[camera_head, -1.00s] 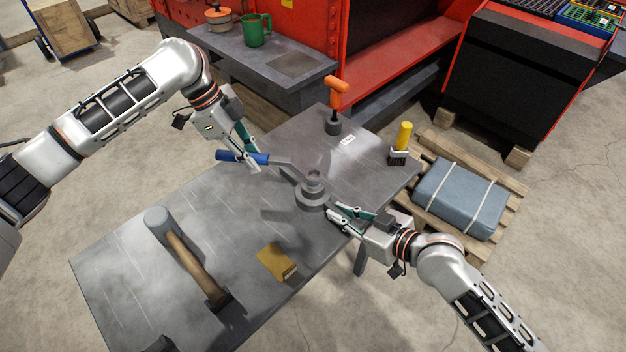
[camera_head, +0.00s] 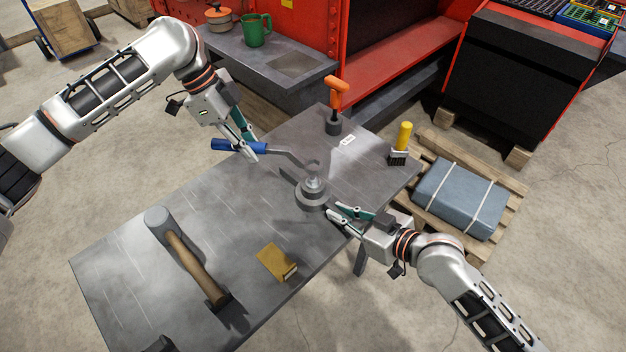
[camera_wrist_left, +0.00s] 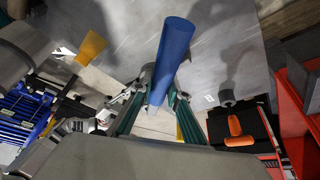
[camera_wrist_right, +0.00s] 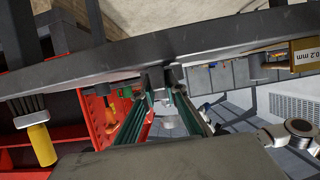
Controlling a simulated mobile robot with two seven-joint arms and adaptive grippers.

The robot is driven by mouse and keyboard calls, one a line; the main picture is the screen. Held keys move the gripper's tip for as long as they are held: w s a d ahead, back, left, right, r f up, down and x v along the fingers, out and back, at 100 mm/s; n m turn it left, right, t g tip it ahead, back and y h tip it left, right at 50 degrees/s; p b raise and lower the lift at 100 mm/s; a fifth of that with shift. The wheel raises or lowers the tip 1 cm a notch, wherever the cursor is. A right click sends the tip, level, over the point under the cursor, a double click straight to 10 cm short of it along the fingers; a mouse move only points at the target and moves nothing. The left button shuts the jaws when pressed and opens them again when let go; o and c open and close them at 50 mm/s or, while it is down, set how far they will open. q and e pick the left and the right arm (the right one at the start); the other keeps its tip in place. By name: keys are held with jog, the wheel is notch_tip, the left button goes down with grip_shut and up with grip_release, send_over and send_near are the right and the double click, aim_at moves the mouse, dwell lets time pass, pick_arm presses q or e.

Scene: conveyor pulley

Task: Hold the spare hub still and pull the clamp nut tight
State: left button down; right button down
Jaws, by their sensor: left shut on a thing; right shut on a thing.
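The spare hub (camera_head: 309,200), a grey stepped disc, sits on the metal table with the paler clamp nut (camera_head: 314,182) on top. My left gripper (camera_head: 252,150) is shut on a hook spanner (camera_head: 228,145) with a blue handle. The handle also shows between the fingers in the left wrist view (camera_wrist_left: 172,55). The spanner's hooked end lies at the far side of the nut; I cannot tell whether it touches. My right gripper (camera_head: 334,217) is shut at the hub's near right edge. In the right wrist view its fingertips (camera_wrist_right: 163,82) hide the grip itself.
A wrapped bundle (camera_head: 460,198) lies on a pallet beside the table. Bare tabletop lies left of the hub.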

pick_arm(q)
jog(key=shift+r, duration=2.8)
pick_arm(e)
jog(key=shift+f, duration=0.1)
jog(key=c, duration=2.7)
grip_release()
grip_shut()
grip_release()
jog(key=o, duration=0.7)
